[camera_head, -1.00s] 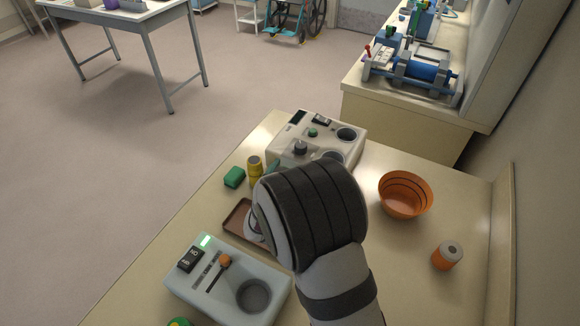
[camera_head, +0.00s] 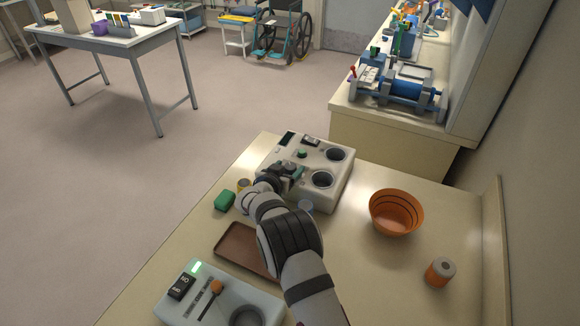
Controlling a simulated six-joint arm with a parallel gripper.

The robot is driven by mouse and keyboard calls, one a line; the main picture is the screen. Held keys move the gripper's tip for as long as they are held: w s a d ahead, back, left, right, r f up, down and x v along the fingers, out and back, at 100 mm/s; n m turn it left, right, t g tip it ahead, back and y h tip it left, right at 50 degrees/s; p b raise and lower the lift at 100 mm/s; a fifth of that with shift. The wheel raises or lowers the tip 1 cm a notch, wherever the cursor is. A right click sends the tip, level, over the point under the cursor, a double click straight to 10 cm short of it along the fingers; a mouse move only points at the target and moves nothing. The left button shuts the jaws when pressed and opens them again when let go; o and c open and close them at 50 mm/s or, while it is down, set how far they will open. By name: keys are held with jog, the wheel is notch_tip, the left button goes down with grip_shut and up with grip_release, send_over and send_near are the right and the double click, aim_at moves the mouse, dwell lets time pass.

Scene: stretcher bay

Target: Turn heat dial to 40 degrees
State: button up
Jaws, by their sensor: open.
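A cream heater unit (camera_head: 333,192) with two round wells stands at the far end of the counter. The gripper is open.
A grey unit (camera_head: 187,309) with an orange-knobbed slider (camera_head: 216,287) stands at the front left. An orange bowl (camera_head: 397,213) and an orange jar (camera_head: 440,272) stand right.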

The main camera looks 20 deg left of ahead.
jog(key=shift+x, duration=0.8)
grip_shut()
